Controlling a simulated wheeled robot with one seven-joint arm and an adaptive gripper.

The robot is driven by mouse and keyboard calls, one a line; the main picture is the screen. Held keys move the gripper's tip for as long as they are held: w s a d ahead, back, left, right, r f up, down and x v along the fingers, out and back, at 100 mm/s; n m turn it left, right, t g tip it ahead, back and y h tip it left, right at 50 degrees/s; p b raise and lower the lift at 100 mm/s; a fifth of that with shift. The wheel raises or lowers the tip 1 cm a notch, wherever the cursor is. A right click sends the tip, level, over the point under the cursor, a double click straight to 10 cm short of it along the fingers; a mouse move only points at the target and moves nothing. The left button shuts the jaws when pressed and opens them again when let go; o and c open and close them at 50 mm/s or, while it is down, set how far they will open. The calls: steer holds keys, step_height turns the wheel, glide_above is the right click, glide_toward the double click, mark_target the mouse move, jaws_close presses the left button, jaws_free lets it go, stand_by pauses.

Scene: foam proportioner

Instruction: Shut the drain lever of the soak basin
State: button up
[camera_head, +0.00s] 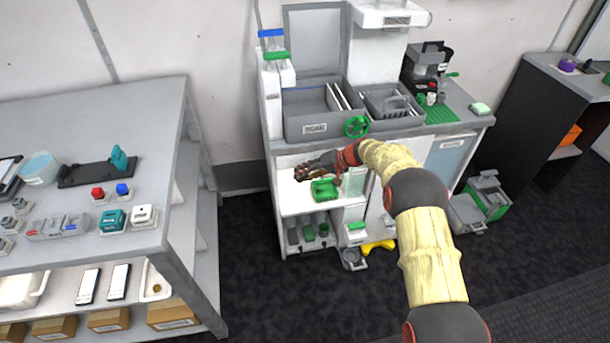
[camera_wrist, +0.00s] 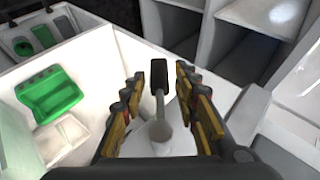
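The soak basin (camera_head: 320,122) is a grey box set in the white bench, with a label on its front. My gripper (camera_head: 312,170) is just below the basin's front, at the open bay under it. In the wrist view, a lever (camera_wrist: 159,104) with a grey stem, a black grip and a pale round hub stands between the two yellow-padded fingers of my gripper (camera_wrist: 160,85). The fingers are apart, with a gap visible on each side of the lever. In the head view the lever is too small or hidden to make out.
A green handwheel (camera_head: 356,127) sits at the basin's front right corner. A green moulded part (camera_head: 325,190) lies in the bay below, and shows left of my fingers in the wrist view (camera_wrist: 48,95). A grey side table (camera_head: 90,200) stands at left; dark floor between is clear.

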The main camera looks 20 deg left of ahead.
stand_by(0.3)
steer(key=v, duration=1.2)
steer(key=shift+c, duration=0.3)
